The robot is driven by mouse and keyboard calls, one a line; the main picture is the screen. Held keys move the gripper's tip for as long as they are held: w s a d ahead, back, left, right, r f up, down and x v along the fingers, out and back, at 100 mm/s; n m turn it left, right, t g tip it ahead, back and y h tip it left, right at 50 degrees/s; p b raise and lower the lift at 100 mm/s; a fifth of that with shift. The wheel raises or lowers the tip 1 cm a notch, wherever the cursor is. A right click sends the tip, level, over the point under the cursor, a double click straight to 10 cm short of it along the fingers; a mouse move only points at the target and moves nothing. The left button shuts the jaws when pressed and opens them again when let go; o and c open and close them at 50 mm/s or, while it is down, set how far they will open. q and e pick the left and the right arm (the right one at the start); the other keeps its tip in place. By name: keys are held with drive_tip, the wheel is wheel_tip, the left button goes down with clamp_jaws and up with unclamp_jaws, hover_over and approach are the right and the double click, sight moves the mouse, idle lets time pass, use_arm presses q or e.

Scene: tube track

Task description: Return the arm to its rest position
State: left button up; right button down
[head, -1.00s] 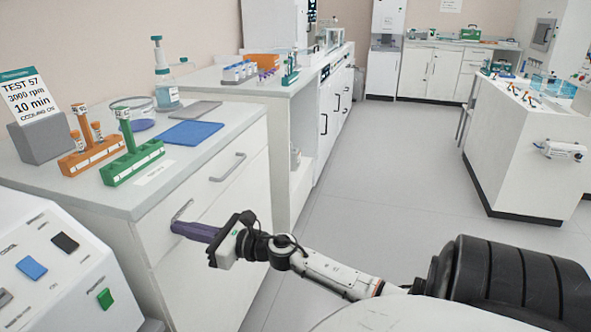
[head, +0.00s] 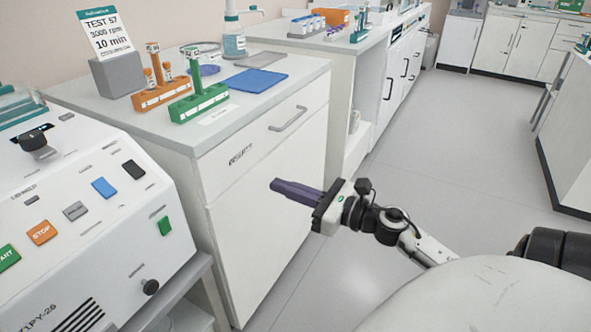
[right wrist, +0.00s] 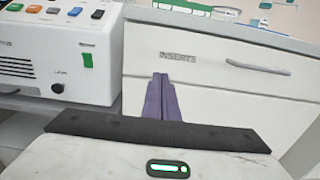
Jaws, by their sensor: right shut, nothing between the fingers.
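My right arm comes in from the lower right in the head view. Its right gripper (head: 274,185) has purple fingers that are shut and empty, in front of the white cabinet's drawers. In the right wrist view the shut fingers (right wrist: 161,78) point at the cabinet's lower front, below the drawer label. The gripper appears clear of the drawer handle (head: 288,118). My left gripper is not in view.
A white machine (head: 90,215) with coloured buttons stands at the left. The bench top (head: 265,105) carries an orange rack (head: 165,92), a green rack (head: 198,103) and a blue mat (head: 252,82). Open floor (head: 440,150) lies to the right.

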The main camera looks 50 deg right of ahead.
use_arm(q)
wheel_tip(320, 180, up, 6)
drive_tip(key=p, duration=0.9)
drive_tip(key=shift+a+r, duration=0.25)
use_arm(e)
drive_tip(key=s+a+f+n+g, duration=0.3)
drive_tip(key=s+a+f+n, duration=0.3)
drive_tip(key=n, duration=0.5)
drive_tip(key=s+a+f+n+g+h, duration=0.1)
drive_tip(key=s+a+f+n+g, duration=0.2)
drive_tip(key=s+a+f+n, duration=0.3)
drive_tip(key=s+a+f+n+g+h, duration=0.1)
drive_tip(key=s+a+f+n, duration=0.5)
drive_tip(key=a+n, duration=0.6)
drive_tip(key=n+g, duration=0.1)
drive_tip(key=n, duration=0.5)
drive_tip(key=shift+s+a+g, duration=0.25)
drive_tip(key=shift+s+g, duration=0.1)
drive_tip(key=shift+g, duration=0.05)
drive_tip(key=shift+f, duration=0.1)
